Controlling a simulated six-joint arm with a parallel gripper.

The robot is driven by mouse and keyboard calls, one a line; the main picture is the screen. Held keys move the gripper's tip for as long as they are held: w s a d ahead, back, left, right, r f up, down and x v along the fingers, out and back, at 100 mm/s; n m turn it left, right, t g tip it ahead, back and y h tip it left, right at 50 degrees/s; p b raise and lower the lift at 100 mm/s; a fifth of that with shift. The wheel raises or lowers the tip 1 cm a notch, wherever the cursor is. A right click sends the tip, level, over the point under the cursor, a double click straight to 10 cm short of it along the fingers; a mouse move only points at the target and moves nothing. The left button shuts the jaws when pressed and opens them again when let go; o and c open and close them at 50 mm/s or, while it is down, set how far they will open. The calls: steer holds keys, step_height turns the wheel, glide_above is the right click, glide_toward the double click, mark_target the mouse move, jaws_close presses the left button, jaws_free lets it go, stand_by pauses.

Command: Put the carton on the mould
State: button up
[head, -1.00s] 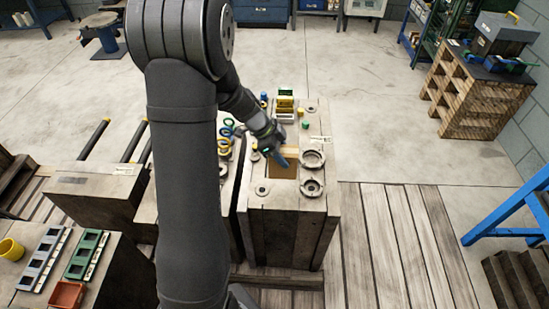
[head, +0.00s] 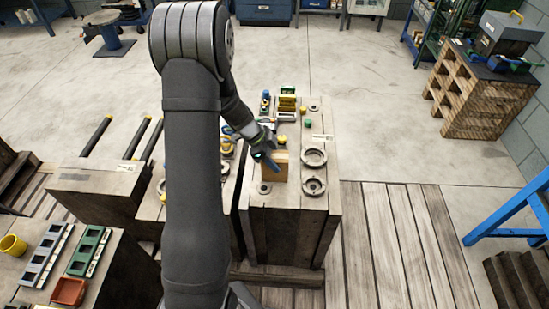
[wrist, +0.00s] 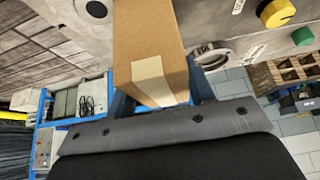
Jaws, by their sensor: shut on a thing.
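The carton (head: 279,167) is a brown box with a pale strip of tape. In the wrist view the carton (wrist: 148,35) fills the upper middle, between my gripper's blue fingers. My gripper (head: 270,160) is shut on it. The mould (head: 290,200) is the big grey-brown block with rings and knobs on its top. The carton is over the left middle of that top, beside the two rings. I cannot tell whether its underside touches the mould. Part of the far side is hidden by my gripper.
Two raised rings (head: 313,157) stand to the carton's right, and a flat disc (head: 264,188) lies nearer. Yellow and green knobs (head: 307,124) and fittings stand behind. Another block with yellow fittings (head: 227,147) adjoins on the left, partly behind my arm.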

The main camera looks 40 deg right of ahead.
steer(key=o, duration=1.2)
steer(key=shift+c, duration=0.2)
steer(key=v, duration=1.2)
steer(key=x, duration=1.2)
steer(key=shift+r, duration=1.9)
